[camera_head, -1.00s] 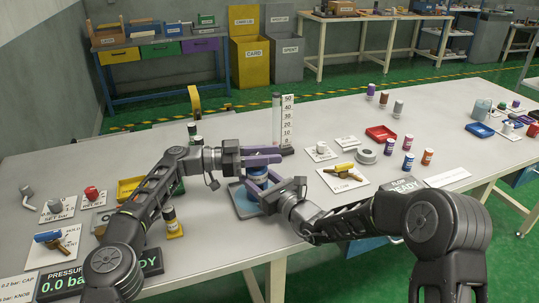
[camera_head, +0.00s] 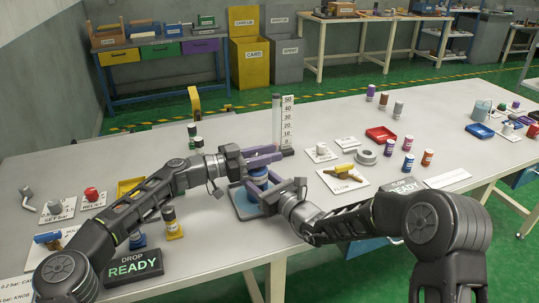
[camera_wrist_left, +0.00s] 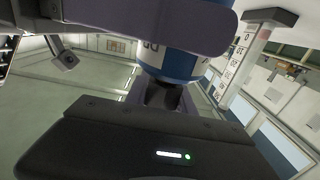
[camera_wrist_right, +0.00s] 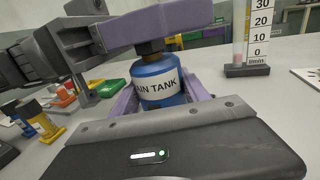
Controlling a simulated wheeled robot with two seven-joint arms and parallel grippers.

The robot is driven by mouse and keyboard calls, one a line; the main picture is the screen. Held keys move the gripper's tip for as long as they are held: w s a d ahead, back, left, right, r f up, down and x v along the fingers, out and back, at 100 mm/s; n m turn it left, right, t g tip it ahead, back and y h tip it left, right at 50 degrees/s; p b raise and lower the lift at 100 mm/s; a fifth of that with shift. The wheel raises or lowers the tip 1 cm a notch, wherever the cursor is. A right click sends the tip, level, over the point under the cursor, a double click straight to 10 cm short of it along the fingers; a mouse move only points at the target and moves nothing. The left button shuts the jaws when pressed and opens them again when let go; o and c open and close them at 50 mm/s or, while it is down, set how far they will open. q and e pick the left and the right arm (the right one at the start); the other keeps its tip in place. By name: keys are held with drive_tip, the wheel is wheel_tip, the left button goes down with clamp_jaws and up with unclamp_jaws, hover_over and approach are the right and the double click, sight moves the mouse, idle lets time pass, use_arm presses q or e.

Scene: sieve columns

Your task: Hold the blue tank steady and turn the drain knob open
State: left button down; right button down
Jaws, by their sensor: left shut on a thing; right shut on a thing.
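My left gripper (camera_head: 264,157) comes in from the left above the tank, shut on the knob. In the left wrist view, the tank (camera_wrist_left: 183,55) appears upside down, with the dark knob (camera_wrist_left: 168,97) between my left fingers. My right gripper (camera_head: 262,187) is shut on the tank body, with a purple finger on each side. The knob's angle is unclear.
A clear tube with a numbered scale (camera_head: 288,121) stands just behind the tank.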

use_arm(q)
drive_tip(key=shift+w+a+n+t+y, duration=0.15)
drive_tip(key=shift+w+n+t+y, duration=0.1)
drive_tip(key=shift+n+t+y, duration=0.65)
drive_tip(key=shift+w+a+n+t+y, duration=0.1)
drive_tip(key=shift+w+n+t+y, duration=0.15)
drive_tip(key=shift+n+t, duration=0.75)
use_arm(e)
drive_tip(key=shift+a, duration=0.1)
use_arm(q)
drive_tip(key=shift+m+t, duration=0.3)
drive_tip(key=c, duration=1.1)
unclamp_jaws()
drive_tip(key=shift+o, duration=0.2)
drive_tip(key=shift+s, duration=0.1)
drive_tip(key=v, duration=1.2)
